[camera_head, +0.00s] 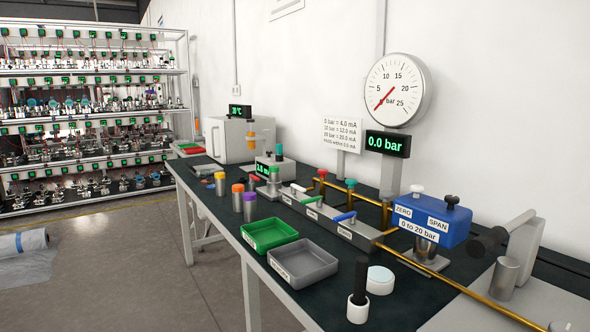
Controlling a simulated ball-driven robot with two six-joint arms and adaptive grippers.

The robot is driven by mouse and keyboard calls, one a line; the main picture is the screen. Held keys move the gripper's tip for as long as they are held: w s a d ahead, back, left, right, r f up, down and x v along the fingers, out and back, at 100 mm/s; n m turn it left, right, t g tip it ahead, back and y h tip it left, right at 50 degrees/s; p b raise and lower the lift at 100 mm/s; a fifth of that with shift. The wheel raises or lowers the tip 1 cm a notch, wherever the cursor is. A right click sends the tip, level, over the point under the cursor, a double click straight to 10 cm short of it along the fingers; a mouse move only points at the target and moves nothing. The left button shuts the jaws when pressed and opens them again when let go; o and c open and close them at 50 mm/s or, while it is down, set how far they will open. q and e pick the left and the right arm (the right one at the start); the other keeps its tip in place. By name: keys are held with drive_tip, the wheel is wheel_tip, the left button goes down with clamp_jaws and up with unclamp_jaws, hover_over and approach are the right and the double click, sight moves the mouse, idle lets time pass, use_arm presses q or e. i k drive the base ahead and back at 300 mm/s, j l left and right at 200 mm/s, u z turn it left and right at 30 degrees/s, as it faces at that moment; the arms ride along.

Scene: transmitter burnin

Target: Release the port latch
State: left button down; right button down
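The blue transmitter (430,220) labelled ZERO, SPAN and 0 to 20 bar sits on a metal port fitting (424,249) at the right of the bench. It has a white knob (417,189) and a black knob (451,201) on top. I cannot make out which part is the port latch or how it stands. A grey manifold (352,233) with blue, green and red handles runs to the left of the transmitter, joined by brass pipes. Neither of my grippers shows in this view.
A gauge (397,90) reads near zero above a 0.0 bar display (388,144). A green tray (268,246), a grey tray (281,272), a black-handled tool (359,290) and a white round pot (380,279) lie in front. A grey bracket (525,250) stands right. Bare bench shows between them.

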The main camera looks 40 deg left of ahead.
sight(252, 177)
drive_tip(key=i+j+z, duration=0.1)
drive_tip(key=j, duration=0.4)
drive_tip(key=i+j+z, duration=0.1)
drive_tip(key=j, duration=0.4)
drive_tip(key=i+j+z, duration=0.1)
drive_tip(key=j, duration=0.4)
drive_tip(key=i+j+z, duration=0.1)
drive_tip(key=j, duration=0.4)
drive_tip(key=i+j, duration=0.15)
drive_tip(key=j, duration=0.35)
drive_tip(key=i+j, duration=0.1)
drive_tip(key=j, duration=0.45)
drive_tip(key=i+j, duration=0.1)
drive_tip(key=j, duration=0.45)
drive_tip(key=z, duration=0.05)
